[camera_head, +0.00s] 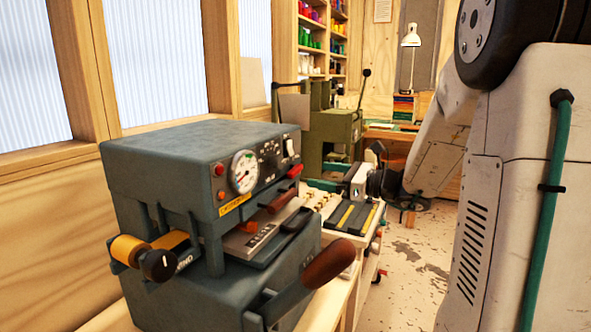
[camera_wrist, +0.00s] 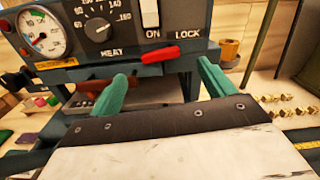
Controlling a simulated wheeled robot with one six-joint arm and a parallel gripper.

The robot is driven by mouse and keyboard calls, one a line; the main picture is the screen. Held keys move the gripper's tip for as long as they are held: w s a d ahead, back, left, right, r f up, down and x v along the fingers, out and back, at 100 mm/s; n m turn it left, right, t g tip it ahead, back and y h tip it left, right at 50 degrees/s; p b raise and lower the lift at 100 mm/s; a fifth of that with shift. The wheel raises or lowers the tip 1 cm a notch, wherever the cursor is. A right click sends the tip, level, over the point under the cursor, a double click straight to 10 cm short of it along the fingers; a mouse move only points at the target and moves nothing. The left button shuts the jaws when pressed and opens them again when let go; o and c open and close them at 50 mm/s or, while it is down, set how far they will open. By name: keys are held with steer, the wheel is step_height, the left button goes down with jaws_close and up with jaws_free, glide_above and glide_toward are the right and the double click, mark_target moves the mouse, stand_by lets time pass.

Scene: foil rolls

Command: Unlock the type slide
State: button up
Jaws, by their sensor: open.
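The red lock lever (camera_wrist: 160,57) sits under the LOCK label on the press front in the wrist view. It also shows at the right end of the front panel (camera_head: 295,171) in the head view. My gripper (camera_wrist: 162,84) is open, its two green fingers pointing at the press, one either side of the lever in the picture. It appears empty and apart from the lever; the exact gap is unclear. The type slide (camera_head: 262,238), with raised type and a dark handle, lies in the opening of the blue-grey press (camera_head: 180,160). In the wrist view the slide is mostly hidden.
A large brown-gripped lever (camera_head: 328,263) juts from the press's lower right. A gold foil roll (camera_head: 128,249) with a black knob is at its left. A green machine (camera_head: 330,128) stands behind. Small brass pieces (camera_wrist: 290,106) lie on the bench to the right.

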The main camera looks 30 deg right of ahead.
mark_target(298, 171)
steer(key=x, duration=0.7)
